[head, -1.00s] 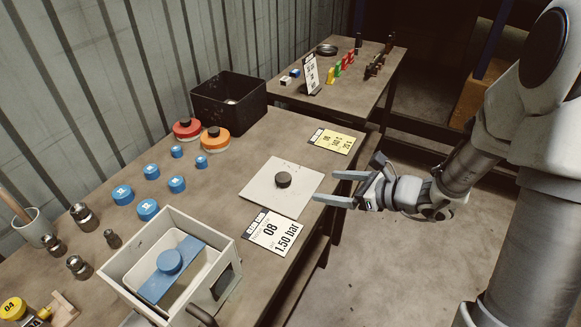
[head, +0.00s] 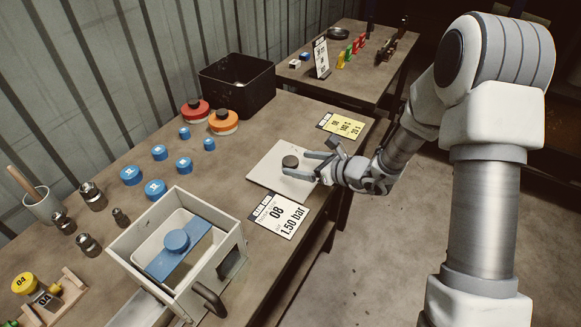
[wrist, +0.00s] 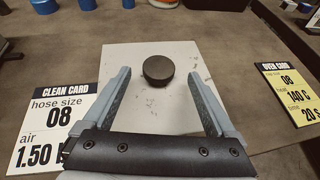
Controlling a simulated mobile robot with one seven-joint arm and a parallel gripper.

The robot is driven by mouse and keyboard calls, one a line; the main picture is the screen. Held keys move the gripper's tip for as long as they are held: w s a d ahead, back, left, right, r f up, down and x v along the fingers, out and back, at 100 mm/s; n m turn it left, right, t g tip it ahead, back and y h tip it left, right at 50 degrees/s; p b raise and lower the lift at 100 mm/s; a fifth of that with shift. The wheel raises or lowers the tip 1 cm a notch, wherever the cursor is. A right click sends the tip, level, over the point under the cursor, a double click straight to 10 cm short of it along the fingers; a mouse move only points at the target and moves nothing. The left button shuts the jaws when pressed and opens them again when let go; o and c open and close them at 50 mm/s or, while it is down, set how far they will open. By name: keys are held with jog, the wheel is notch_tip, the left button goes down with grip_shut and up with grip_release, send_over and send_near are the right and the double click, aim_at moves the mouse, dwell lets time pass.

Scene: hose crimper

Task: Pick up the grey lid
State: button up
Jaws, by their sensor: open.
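The grey lid (head: 266,178) is a pale flat square plate lying on the table, with a dark round knob (head: 290,161) on top. In the wrist view the lid (wrist: 150,115) lies flat under my fingers, and its knob (wrist: 158,70) sits between the two fingertips. My gripper (head: 295,163) is open and comes in from the right over the lid. In the wrist view a gap shows on each side of the knob. I cannot tell how far the fingertips are above the plate.
The clean card (head: 280,216) lies in front of the lid and the yellow oven card (head: 341,124) behind it. A pale open box (head: 228,250) with a blue crosspiece stands at the front. A black bin (head: 236,84) and orange-topped part (head: 223,122) stand behind.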

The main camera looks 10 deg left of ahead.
aim_at(293, 162)
jog(key=x, duration=0.4)
jog(key=shift+a, duration=0.25)
grip_shut()
